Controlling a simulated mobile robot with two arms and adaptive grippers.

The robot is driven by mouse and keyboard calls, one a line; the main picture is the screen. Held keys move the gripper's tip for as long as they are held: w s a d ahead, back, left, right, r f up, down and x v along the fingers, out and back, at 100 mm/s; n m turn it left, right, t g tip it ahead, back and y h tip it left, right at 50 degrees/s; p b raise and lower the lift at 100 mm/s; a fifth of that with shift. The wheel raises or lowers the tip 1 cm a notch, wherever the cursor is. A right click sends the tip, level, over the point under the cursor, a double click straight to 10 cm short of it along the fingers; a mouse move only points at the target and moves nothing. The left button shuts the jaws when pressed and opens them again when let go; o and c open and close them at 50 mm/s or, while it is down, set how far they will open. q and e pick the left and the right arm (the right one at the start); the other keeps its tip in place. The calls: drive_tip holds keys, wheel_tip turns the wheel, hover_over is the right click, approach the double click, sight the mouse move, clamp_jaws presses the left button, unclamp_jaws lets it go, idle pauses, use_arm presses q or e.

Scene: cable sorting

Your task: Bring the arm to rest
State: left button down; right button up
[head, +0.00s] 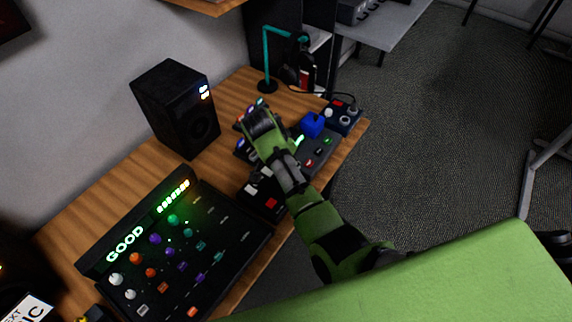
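One green and dark-grey arm of mine comes in from the lower right in the head view and reaches over the desk. I take it as my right arm. Its gripper (258,122) is above the dark devices at the middle of the desk. The fingers are seen from behind and blend with the dark gear, so I cannot tell whether they are open or shut or touching anything. My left gripper is not in view.
The wooden desk (75,222) holds a lit mixer panel (205,262) reading "GOOD", a black speaker (178,105), a blue block (312,124), a small control box (342,113), and a teal stand (266,60) with headphones (298,68). Open carpet (430,130) lies right.

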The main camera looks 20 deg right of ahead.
idle(0.4)
drive_tip(key=s+d+f+n, duration=0.3)
drive_tip(key=s+f, duration=0.1)
drive_tip(key=s, duration=0.4)
drive_tip(key=s+d+r+n+y, duration=0.1)
drive_tip(key=s+r+n+y, duration=0.3)
drive_tip(key=s, duration=0.8)
drive_tip(key=s+r+n, duration=0.3)
drive_tip(key=s+n, duration=0.2)
drive_tip(key=s, duration=0.7)
wheel_tip(320, 180, down, 33)
drive_tip(key=s+b, duration=0.2)
drive_tip(key=b, duration=0.3)
drive_tip(key=s+d+f+g+b, duration=0.1)
drive_tip(key=s+d+f+b, duration=0.2)
drive_tip(key=s+f, duration=1.3)
drive_tip(key=shift+s+f+n+g+h, duration=0.3)
drive_tip(key=shift+f+n+g, duration=0.1)
drive_tip(key=shift+f, duration=0.55)
